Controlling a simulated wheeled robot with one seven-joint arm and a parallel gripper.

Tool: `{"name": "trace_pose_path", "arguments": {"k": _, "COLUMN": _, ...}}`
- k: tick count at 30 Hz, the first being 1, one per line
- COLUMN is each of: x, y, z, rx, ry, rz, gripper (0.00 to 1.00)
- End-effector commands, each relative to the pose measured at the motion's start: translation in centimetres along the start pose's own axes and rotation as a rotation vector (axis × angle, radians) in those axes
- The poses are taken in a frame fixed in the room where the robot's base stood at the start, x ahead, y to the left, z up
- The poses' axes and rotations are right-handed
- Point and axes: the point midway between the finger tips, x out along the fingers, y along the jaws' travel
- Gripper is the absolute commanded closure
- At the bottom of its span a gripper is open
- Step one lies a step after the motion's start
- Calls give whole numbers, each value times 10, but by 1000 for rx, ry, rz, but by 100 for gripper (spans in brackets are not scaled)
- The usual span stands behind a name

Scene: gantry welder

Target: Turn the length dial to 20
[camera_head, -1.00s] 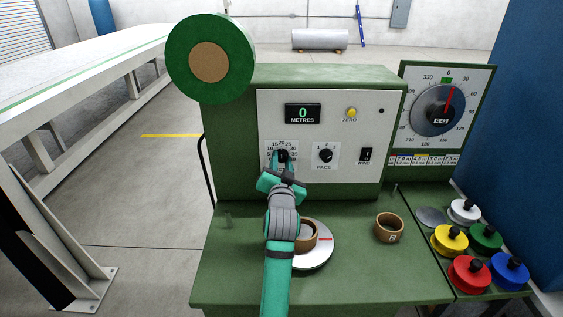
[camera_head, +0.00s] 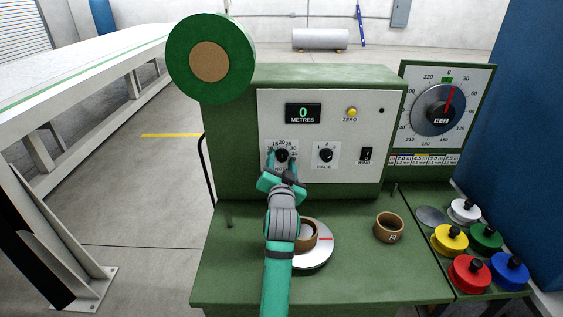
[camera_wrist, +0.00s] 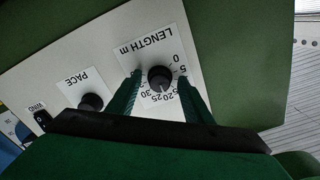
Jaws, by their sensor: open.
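The length dial (camera_head: 282,155) is a small black knob on the white front panel, with numbers around it. In the wrist view the length dial (camera_wrist: 160,77) sits under the label LENGTH m, with a thin white mark on the numbered side near 20 and 25; its exact reading is hard to tell. My gripper (camera_head: 282,161) is at the dial. In the wrist view my gripper (camera_wrist: 160,92) is open, with one green finger on each side of the knob and visible gaps between. The fingers cover some of the scale numbers.
A brown ring (camera_head: 389,227) and several coloured knobbed discs stand on the green bench.

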Motion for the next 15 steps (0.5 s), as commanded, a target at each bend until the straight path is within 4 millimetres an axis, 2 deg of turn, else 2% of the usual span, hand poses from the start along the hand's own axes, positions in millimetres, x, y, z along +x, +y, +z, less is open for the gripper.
{"name": "trace_pose_path", "arguments": {"k": 5, "x": -18, "y": 0, "z": 0, "rx": -1, "ry": 0, "rz": 0, "gripper": 54}}
{"name": "trace_pose_path", "arguments": {"k": 15, "x": -81, "y": 0, "z": 1, "rx": -1, "ry": -1, "rz": 0, "gripper": 54}}
